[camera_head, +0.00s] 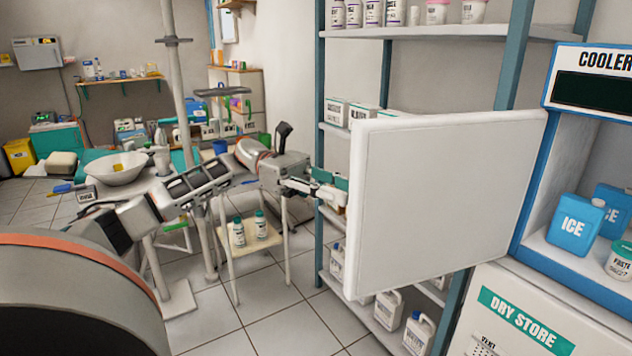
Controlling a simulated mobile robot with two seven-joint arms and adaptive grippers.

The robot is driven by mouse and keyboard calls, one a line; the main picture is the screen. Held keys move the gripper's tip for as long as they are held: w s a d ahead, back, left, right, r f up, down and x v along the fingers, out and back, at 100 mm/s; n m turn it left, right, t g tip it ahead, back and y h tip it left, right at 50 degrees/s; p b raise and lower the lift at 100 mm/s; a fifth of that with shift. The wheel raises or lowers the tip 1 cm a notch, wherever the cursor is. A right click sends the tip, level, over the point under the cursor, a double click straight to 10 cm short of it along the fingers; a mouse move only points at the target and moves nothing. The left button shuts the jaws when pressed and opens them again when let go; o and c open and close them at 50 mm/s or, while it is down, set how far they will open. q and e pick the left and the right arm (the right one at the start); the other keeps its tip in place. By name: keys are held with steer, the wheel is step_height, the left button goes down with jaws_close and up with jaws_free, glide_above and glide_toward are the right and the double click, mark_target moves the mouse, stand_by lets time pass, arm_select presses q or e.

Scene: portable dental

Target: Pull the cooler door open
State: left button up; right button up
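The cooler door (445,200) is a plain white slab. It stands swung wide open, out to the left of the cooler, hinged on the side by the cooler's blue frame (540,170). Inside the cooler, blue ICE packs (577,224) and a white PASTE tub (621,262) stand on a shelf. My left gripper (330,191) is at the door's free left edge, its fingertips close to or partly behind it. Whether it touches the door or is open cannot be told. No handle shows on the visible face. My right gripper is not in view.
A DRY STORE cabinet (520,315) sits below the cooler. A teal-framed shelf rack (425,32) with bottles and boxes stands behind the door. A small stand (258,240) with two bottles is behind my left arm. Tiled floor is clear at the lower middle.

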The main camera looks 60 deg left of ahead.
arm_select(q)
steer(key=v, duration=0.8)
steer(key=shift+s+a, duration=0.2)
steer(key=shift+a, duration=0.1)
